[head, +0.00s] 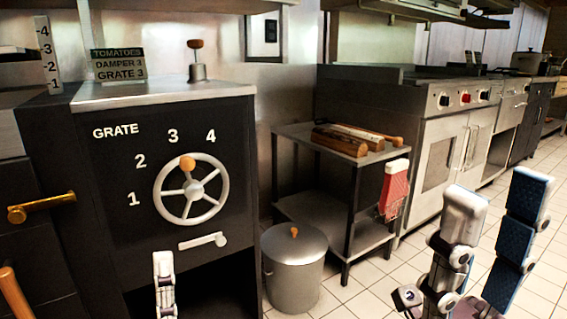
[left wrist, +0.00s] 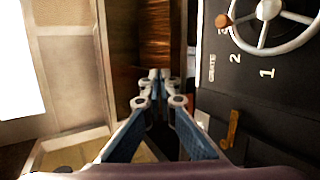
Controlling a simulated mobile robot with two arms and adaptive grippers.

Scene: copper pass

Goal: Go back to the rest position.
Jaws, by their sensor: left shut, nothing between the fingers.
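My left gripper (head: 163,262) is at the bottom of the head view, pointing up in front of the dark grate unit (head: 108,235). It is seen edge-on, below the wheel and apart from it. In the left wrist view my left gripper (left wrist: 157,76) has its fingertips together with nothing between them. My right gripper (head: 499,190) is at the lower right of the head view, pointing up, with its two fingers well apart and empty. Its arm is mostly out of frame.
The grate wheel (head: 197,187) has its orange knob near 3, with a small lever (head: 203,241) below. A lidded metal bin (head: 294,270) stands beside the unit. A steel cart (head: 289,131) and a range (head: 435,150) stand behind. Tiled floor is free at right.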

